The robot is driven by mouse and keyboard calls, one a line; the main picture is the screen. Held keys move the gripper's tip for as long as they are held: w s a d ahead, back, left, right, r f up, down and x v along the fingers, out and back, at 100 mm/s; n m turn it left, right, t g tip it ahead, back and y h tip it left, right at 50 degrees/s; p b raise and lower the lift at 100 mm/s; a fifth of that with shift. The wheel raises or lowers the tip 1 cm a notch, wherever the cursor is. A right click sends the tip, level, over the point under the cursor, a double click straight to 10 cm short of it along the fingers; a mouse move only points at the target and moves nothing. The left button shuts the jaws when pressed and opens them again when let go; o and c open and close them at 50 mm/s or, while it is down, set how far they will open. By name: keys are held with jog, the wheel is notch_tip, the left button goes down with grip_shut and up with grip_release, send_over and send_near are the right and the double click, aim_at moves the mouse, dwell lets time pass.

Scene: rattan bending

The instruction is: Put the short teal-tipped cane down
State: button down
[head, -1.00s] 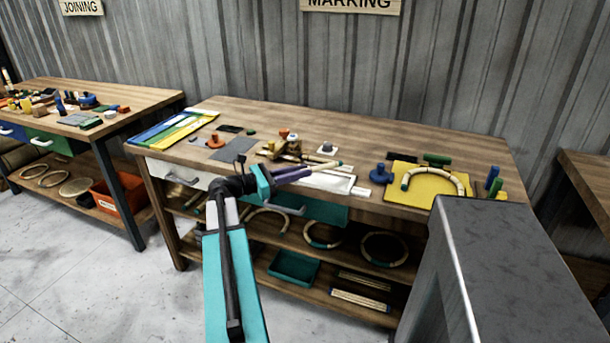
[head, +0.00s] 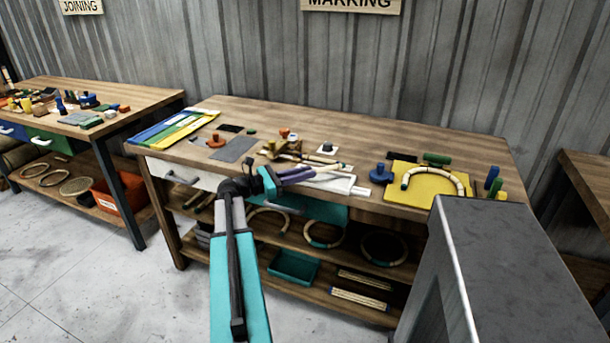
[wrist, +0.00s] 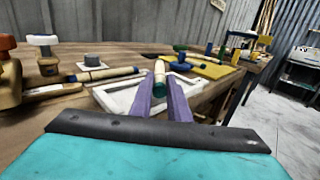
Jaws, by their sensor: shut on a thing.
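My gripper (head: 313,172) has purple fingers and is shut on the short teal-tipped cane (wrist: 160,72). In the wrist view the cane is pale, lies lengthwise between the fingers (wrist: 160,84), and has its teal end toward my palm. In the head view the pale part of the cane (head: 334,169) shows past the fingertips. The gripper and cane are over the white tray (head: 342,186), near the table's front edge; the tray also shows in the wrist view (wrist: 112,97). I cannot tell whether the cane touches the tray.
Another cane with a dark blue tip (wrist: 104,74) lies left of the tray in the wrist view. A blue knobbed tool (head: 380,174) and a yellow board (head: 430,188) with a curved cane stand to the right. Stamps and wooden tools (head: 290,148) crowd behind; a grey mat (head: 233,149) lies left.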

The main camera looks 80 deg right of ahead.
jog(key=shift+f, duration=0.6)
jog(key=shift+f, duration=0.2)
jog(key=c, duration=1.7)
grip_release()
jog(key=shift+r, duration=0.1)
jog(key=shift+r, duration=0.1)
jog(key=b+v, duration=0.1)
jog(key=v, duration=1.1)
